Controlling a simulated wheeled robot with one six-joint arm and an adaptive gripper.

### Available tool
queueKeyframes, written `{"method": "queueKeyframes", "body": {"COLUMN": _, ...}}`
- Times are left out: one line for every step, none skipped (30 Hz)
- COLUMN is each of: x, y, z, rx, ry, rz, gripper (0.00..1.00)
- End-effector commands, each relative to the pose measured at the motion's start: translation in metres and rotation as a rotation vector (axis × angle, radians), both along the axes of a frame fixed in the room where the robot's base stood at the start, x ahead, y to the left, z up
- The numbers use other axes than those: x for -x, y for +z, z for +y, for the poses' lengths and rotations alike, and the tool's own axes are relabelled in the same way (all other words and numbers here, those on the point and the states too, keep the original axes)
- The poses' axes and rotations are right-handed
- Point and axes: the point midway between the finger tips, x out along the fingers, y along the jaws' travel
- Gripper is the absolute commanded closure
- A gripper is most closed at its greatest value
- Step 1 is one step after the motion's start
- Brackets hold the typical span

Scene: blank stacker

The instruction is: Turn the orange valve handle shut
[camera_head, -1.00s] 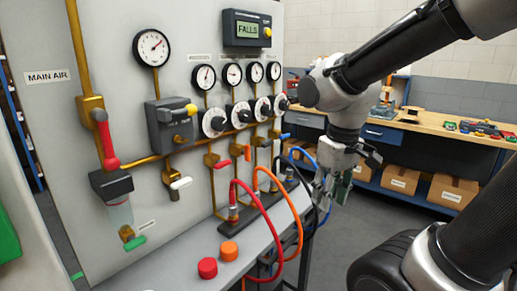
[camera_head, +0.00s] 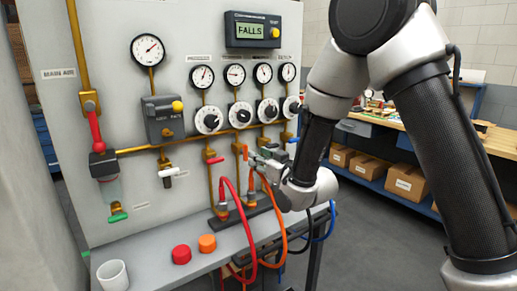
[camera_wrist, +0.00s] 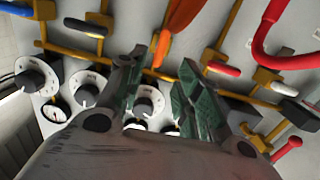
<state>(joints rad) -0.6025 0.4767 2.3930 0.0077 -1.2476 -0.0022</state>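The orange valve handle (camera_head: 245,152) is on a brass valve in the row below the dials, pointing roughly up along its pipe. In the wrist view the orange handle (camera_wrist: 161,49) shows between and just beyond my fingertips, closer to the left finger; the orange hose (camera_wrist: 182,14) lies behind or beside it. My gripper (camera_head: 254,158) is at the panel just right of the handle, and the wrist view shows its green-padded fingers (camera_wrist: 163,72) apart. I cannot tell whether a finger touches the handle.
A red handle (camera_head: 215,160) is left of the orange one, and a blue handle (camera_head: 294,140) is right. Red hose (camera_head: 250,225) and orange hose (camera_head: 284,235) loop below my wrist. A red knob (camera_head: 181,254), orange knob (camera_head: 207,242) and white cup (camera_head: 113,275) are on the ledge.

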Motion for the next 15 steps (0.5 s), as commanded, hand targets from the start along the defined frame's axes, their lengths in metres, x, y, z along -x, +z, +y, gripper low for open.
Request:
{"method": "queueKeyframes", "body": {"x": -0.001, "y": 0.007, "z": 0.0, "rx": -0.016, "ry": 0.0, "rz": -0.024, "gripper": 0.66}}
{"method": "queueKeyframes", "body": {"x": -0.002, "y": 0.01, "z": 0.001, "rx": -0.022, "ry": 0.0, "rz": -0.033, "gripper": 0.66}}
{"method": "queueKeyframes", "body": {"x": -0.004, "y": 0.012, "z": 0.002, "rx": -0.029, "ry": -0.001, "rz": -0.042, "gripper": 0.66}}
{"method": "queueKeyframes", "body": {"x": -0.006, "y": 0.013, "z": 0.003, "rx": -0.031, "ry": -0.001, "rz": -0.046, "gripper": 0.66}}
{"method": "queueKeyframes", "body": {"x": -0.009, "y": 0.013, "z": 0.005, "rx": -0.031, "ry": -0.001, "rz": -0.046, "gripper": 0.66}}
{"method": "queueKeyframes", "body": {"x": -0.013, "y": 0.013, "z": 0.008, "rx": -0.031, "ry": -0.001, "rz": -0.046, "gripper": 0.66}}
{"method": "queueKeyframes", "body": {"x": -0.017, "y": 0.013, "z": 0.011, "rx": -0.031, "ry": -0.001, "rz": -0.046, "gripper": 0.66}}
{"method": "queueKeyframes", "body": {"x": -0.022, "y": 0.013, "z": 0.014, "rx": -0.031, "ry": -0.001, "rz": -0.046, "gripper": 0.66}}
{"method": "queueKeyframes", "body": {"x": -0.028, "y": 0.013, "z": 0.018, "rx": -0.03, "ry": -0.001, "rz": -0.045, "gripper": 0.66}}
{"method": "queueKeyframes", "body": {"x": -0.032, "y": 0.013, "z": 0.021, "rx": -0.031, "ry": -0.001, "rz": -0.046, "gripper": 0.66}}
{"method": "queueKeyframes", "body": {"x": -0.036, "y": 0.013, "z": 0.024, "rx": -0.031, "ry": -0.001, "rz": -0.046, "gripper": 0.66}}
{"method": "queueKeyframes", "body": {"x": -0.042, "y": 0.013, "z": 0.028, "rx": -0.03, "ry": -0.001, "rz": -0.045, "gripper": 0.66}}
{"method": "queueKeyframes", "body": {"x": -0.046, "y": 0.012, "z": 0.03, "rx": -0.03, "ry": -0.001, "rz": -0.044, "gripper": 0.66}}
{"method": "queueKeyframes", "body": {"x": -0.049, "y": 0.013, "z": 0.033, "rx": -0.03, "ry": -0.001, "rz": -0.045, "gripper": 0.66}}
{"method": "queueKeyframes", "body": {"x": -0.054, "y": 0.013, "z": 0.035, "rx": -0.03, "ry": -0.001, "rz": -0.044, "gripper": 0.66}}
